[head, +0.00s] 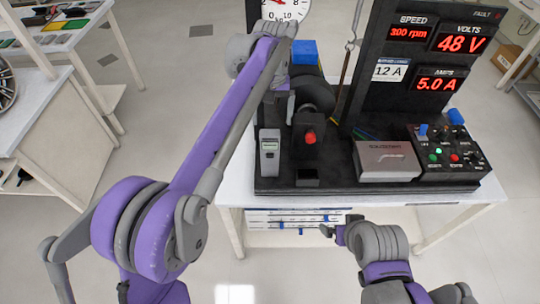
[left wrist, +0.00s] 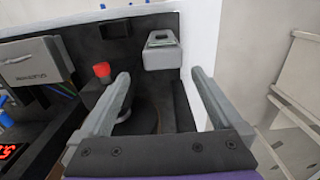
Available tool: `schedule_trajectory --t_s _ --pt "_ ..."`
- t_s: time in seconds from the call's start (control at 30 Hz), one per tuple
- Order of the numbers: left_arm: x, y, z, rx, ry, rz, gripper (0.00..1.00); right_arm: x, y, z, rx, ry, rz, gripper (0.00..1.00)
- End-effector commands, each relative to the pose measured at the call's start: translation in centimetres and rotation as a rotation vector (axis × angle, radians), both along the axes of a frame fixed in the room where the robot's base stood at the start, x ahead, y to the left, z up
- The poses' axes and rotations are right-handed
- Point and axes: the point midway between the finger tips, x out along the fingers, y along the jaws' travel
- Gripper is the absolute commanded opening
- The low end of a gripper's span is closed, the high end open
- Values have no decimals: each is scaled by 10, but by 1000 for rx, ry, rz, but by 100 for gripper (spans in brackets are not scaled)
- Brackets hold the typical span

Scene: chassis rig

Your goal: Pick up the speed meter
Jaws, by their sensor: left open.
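The speed meter (head: 270,152) is a small grey handheld device with a greenish display, upright at the left front corner of the black rig. In the left wrist view the speed meter (left wrist: 162,52) lies beyond my fingertips, roughly in line with the gap between them, and apart from them. My left gripper (left wrist: 163,85) is open and empty. In the head view it is partly hidden by my arm, over the rig behind the meter. My right gripper (head: 337,230) is low in front of the table; its jaw opening is unclear.
A red knob (head: 310,137) on a dark motor stands right of the meter. A grey box (head: 387,160) and a switch panel (head: 447,155) sit further right. The display board (head: 425,60) rises behind.

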Motion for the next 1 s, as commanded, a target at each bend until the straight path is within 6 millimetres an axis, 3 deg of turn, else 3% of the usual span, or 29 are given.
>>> schedule_trajectory --t_s 0.2,0.43,0.7,1.0 --pt "-1 1 -35 0 -1 0 100 -2 0 -5 0 5 0 100" --pt "-2 2 -52 0 -2 0 100 -3 0 -6 0 5 0 100" --pt "-7 5 -90 -1 -2 0 100 -3 0 -6 0 5 0 100" --pt "-7 5 -96 -1 -2 0 100 -3 0 -6 0 5 0 100"
